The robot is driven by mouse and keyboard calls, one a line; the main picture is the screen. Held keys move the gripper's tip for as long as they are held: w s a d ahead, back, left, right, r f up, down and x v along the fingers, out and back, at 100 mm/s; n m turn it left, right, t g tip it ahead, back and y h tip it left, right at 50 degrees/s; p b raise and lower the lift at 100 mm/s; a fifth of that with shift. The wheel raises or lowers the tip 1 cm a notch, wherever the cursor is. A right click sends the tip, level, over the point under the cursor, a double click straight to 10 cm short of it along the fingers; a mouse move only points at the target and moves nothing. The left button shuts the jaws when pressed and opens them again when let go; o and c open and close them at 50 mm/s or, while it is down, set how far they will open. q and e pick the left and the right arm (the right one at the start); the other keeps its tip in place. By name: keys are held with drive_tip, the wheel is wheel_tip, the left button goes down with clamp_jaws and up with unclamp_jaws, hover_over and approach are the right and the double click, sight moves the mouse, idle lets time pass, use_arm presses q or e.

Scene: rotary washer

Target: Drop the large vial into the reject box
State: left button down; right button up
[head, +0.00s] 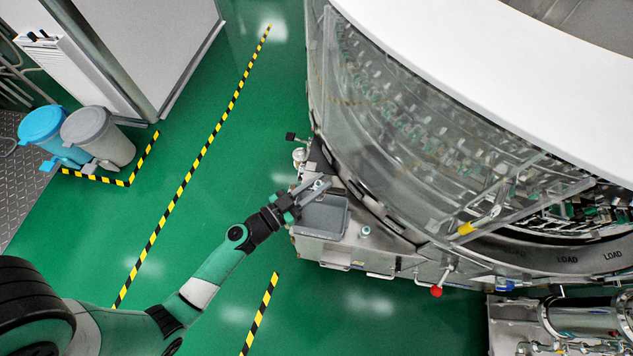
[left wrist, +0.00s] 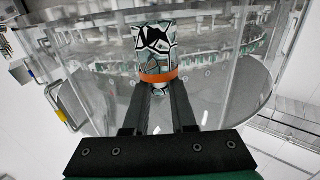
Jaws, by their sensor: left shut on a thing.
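My left gripper (head: 312,187) is shut on the large vial, at the upper edge of the grey reject box in the head view. In the left wrist view the vial (left wrist: 154,42) stands out beyond the fingertips, with a mirror-like patterned body and an orange band. My left gripper (left wrist: 158,100) has its two dark fingers at the vial's lower end. The vial is too small in the head view to make out well. The reject box (head: 325,218) is an open grey tray on the metal ledge of the washer, partly below and right of the fingers. The right gripper is not in view.
The washer's curved clear guard (head: 400,130) rises just beyond the box. A small round teal-topped thing (head: 365,230) is on the ledge right of the box. A red knob (head: 436,291) sticks out in front. Green floor (head: 220,160) is open to the left.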

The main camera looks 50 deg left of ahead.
use_arm(q)
wheel_tip(320, 180, down, 6)
drive_tip(key=b, duration=0.4)
drive_tip(key=shift+r, duration=0.2)
drive_tip(key=c, duration=0.7)
unclamp_jaws()
drive_tip(key=shift+o, duration=0.2)
drive_tip(key=s, duration=1.1)
drive_tip(key=shift+s+b, duration=0.3)
drive_tip(key=shift+a, duration=0.15)
